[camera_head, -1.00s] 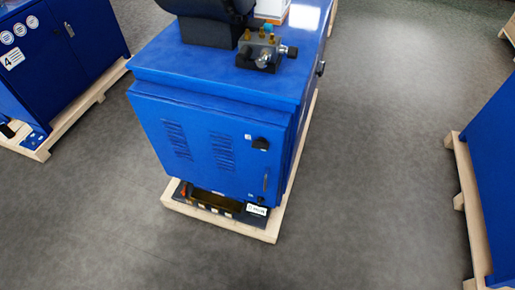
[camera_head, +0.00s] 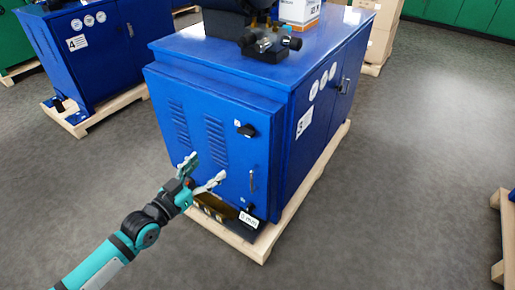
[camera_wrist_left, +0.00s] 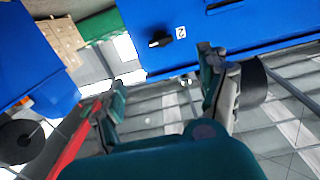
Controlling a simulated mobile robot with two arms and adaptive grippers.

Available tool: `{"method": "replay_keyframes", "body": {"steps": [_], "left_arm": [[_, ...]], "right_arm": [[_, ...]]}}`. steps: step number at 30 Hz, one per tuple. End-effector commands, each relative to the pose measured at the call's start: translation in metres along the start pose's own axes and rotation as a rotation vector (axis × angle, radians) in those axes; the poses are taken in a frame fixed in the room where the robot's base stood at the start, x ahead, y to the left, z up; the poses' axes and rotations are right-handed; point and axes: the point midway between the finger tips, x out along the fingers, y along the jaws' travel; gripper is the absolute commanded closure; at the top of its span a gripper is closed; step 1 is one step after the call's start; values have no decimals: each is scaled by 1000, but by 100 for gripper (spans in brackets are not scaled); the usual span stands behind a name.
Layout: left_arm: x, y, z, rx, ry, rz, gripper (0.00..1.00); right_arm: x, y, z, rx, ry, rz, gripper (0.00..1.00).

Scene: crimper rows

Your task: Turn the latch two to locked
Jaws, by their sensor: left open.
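The blue cabinet (camera_head: 215,100) has a front door with two black latches. The upper latch (camera_head: 245,130) is near the door's top right with a small white label beside it. The lower latch (camera_head: 250,208) is near the bottom right corner. One black latch (camera_wrist_left: 160,39) with a small white label (camera_wrist_left: 181,32) shows in the left wrist view, beyond the fingertips. My left gripper (camera_head: 205,170) is open and empty in front of the door's lower left, left of both latches. It also shows in the left wrist view (camera_wrist_left: 161,70).
A vertical handle (camera_head: 252,181) sits between the latches. The cabinet stands on a wooden pallet (camera_head: 245,245). Black equipment (camera_head: 270,46) and a white box (camera_head: 300,12) are on top. Another blue cabinet (camera_head: 90,40) stands at left.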

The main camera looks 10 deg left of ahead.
Motion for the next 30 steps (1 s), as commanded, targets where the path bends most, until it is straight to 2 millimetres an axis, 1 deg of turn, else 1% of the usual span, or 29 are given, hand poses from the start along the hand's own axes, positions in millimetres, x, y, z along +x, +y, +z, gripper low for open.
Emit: {"method": "replay_keyframes", "body": {"steps": [2,5,8,14,18,24,27,30], "left_arm": [[5,1,-4,1,9,5,23],[17,1,-5,0,11,3,23],[36,1,-5,-1,11,3,23],[81,1,-4,-2,11,2,23],[111,2,-4,-1,9,2,23],[149,2,-4,0,7,3,23],[161,2,-3,0,6,2,23],[169,2,-3,0,5,3,23]], "right_arm": [[-2,0,-2,1,1,0,100],[-5,0,-4,1,4,0,100],[-10,1,-8,2,9,1,100],[-24,2,-19,3,20,2,100],[-36,2,-25,5,26,3,100],[-56,3,-35,7,38,5,100],[-65,4,-38,8,43,6,100],[-71,4,-40,8,44,7,100]]}}
